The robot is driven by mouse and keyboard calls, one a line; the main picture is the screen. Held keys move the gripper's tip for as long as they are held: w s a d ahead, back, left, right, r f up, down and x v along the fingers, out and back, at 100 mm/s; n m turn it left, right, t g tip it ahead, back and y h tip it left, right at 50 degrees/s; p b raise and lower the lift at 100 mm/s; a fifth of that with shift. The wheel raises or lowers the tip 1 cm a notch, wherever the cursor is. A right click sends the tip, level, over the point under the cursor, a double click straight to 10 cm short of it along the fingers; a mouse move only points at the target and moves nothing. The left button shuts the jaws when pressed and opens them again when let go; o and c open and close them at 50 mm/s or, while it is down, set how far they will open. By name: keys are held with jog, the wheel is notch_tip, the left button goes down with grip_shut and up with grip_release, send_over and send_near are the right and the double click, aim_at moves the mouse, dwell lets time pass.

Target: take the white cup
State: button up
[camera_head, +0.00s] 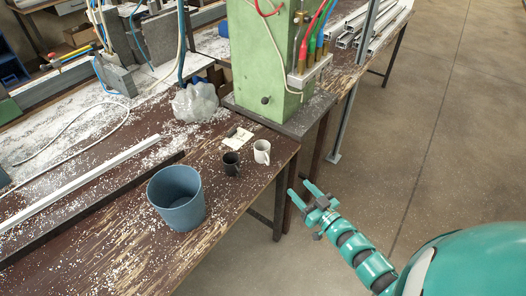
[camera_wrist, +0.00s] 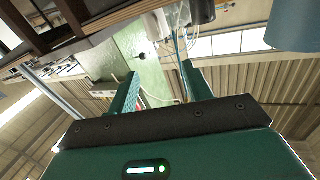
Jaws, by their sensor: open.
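The white cup (camera_head: 261,151) stands upright near the right edge of the worn brown bench (camera_head: 120,246), just right of a black cup (camera_head: 231,163). My gripper (camera_head: 301,190) is open and empty, off the bench's right edge, to the lower right of the white cup and apart from it. In the wrist view the open fingers (camera_wrist: 160,82) have nothing between them that they touch. A pale shape that looks like the white cup (camera_wrist: 157,24) shows beyond them at the top, partly unclear, beside the dark cup (camera_wrist: 202,10).
A blue bucket (camera_head: 176,198) stands left of the cups. A green machine column (camera_head: 268,55) rises behind them, with a clear lumpy bag (camera_head: 195,103) and a paper card (camera_head: 238,138) nearby. A long dark bar (camera_head: 75,218) lies on the bench. Floor at right is clear.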

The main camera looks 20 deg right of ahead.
jog(key=p, duration=0.2)
send_near(266, 153)
jog(key=w, duration=0.2)
jog(key=shift+f+p+x, duration=0.25)
jog(key=shift+p+x, duration=0.4)
jog(key=shift+x, duration=0.7)
jog(key=shift+f+p+x, duration=0.25)
jog(key=shift+p+x, duration=0.35)
jog(key=shift+x, duration=0.75)
jog(key=shift+w+a+f, duration=0.15)
jog(key=shift+w, duration=0.15)
grip_shut()
